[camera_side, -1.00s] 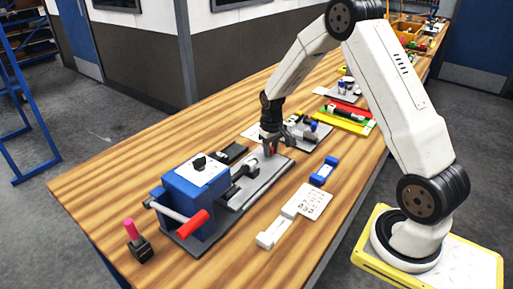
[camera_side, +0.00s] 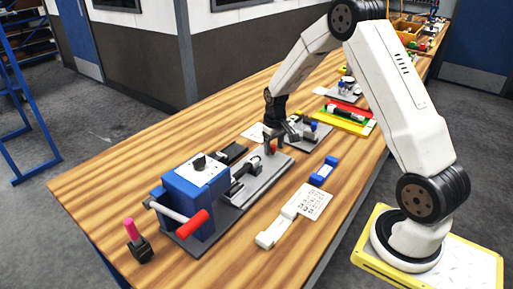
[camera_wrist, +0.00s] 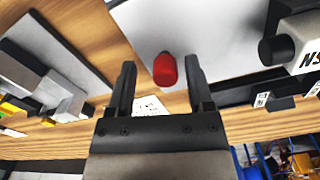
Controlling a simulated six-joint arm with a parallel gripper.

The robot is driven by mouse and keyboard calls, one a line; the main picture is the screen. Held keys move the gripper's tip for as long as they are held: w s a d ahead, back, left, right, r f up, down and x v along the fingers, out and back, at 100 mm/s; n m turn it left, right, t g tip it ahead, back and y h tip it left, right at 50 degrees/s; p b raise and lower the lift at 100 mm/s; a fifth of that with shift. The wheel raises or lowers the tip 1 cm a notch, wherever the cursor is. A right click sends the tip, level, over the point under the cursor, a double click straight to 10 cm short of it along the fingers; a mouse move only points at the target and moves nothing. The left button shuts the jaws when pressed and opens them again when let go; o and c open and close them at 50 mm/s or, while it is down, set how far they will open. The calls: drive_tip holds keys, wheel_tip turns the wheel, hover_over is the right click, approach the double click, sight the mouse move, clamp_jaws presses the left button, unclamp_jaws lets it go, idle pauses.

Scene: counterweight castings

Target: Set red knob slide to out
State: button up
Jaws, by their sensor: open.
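The red knob (camera_wrist: 165,70) shows between and just beyond the two fingers of my gripper (camera_wrist: 162,85) in the wrist view. My gripper is open, with a gap on each side of the knob. In the side view the red knob (camera_side: 273,148) is a small spot at the far end of the grey plate (camera_side: 262,177), under my gripper (camera_side: 275,142), which partly hides it. The slide that carries the knob cannot be made out clearly.
A blue box (camera_side: 195,195) with a red-handled lever (camera_side: 192,224) stands at the plate's near end. Bare wood shows at the table's left.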

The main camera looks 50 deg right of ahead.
drive_tip(key=shift+r, duration=3.8)
drive_tip(key=s+a+n+t, duration=0.2)
drive_tip(key=s+a+n, duration=0.1)
drive_tip(key=s+a, duration=1.2)
drive_tip(key=a, duration=0.4)
drive_tip(key=shift+t, duration=0.3)
